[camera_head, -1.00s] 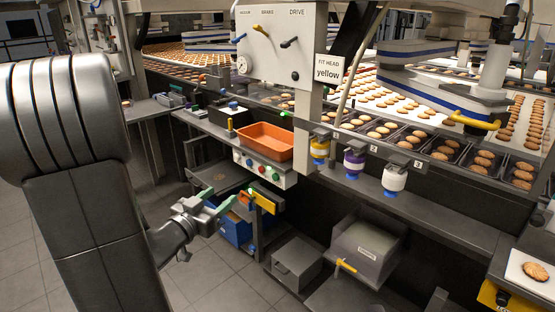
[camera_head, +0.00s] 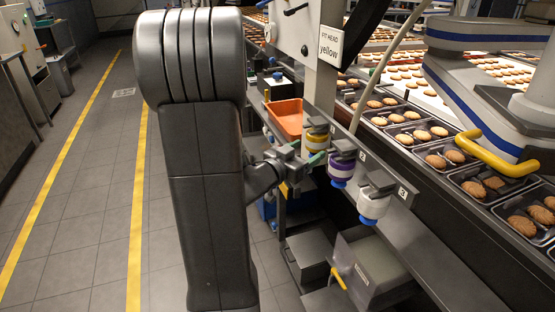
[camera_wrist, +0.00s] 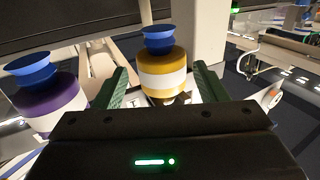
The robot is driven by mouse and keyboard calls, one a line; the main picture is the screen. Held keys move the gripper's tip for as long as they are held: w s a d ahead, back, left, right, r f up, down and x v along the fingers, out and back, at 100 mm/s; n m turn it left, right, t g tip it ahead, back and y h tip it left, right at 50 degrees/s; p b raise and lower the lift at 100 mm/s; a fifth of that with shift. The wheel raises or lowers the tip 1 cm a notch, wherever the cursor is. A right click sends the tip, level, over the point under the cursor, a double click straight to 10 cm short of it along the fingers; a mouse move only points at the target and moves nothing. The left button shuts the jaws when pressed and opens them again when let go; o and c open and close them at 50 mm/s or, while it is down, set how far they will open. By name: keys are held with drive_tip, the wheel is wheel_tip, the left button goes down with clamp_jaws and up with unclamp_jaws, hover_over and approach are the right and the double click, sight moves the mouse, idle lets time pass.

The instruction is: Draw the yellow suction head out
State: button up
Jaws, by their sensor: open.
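The yellow suction head (camera_head: 317,137), with a white band and a blue cup, hangs in the leftmost place of the holder rail. In the wrist view the yellow head (camera_wrist: 163,78) stands between the two green fingers, its blue cup pointing up in that picture. My gripper (camera_head: 304,157) is open around it, with a gap visible beside the left finger; contact on the right is unclear. The purple suction head (camera_head: 342,168) hangs beside it, and shows left of my gripper (camera_wrist: 161,84) in the wrist view. A white suction head (camera_head: 373,204) hangs furthest right.
The sign (camera_head: 330,48) reads "FIT HEAD yellow". An orange tray (camera_head: 284,117) lies behind my gripper. Below the rail are a grey bin (camera_head: 370,268) with a yellow handle and a dark box (camera_head: 309,250). Biscuit trays (camera_head: 449,171) line the right. The floor at left is clear.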

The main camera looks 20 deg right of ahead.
sight(321, 141)
drive_tip(key=x, duration=0.7)
drive_tip(key=shift+w+d, duration=0.1)
drive_tip(key=shift+w, duration=0.05)
drive_tip(key=shift+c, duration=0.3)
drive_tip(key=c, duration=0.7)
drive_tip(key=shift+c, duration=1)
drive_tip(key=shift+r, duration=0.15)
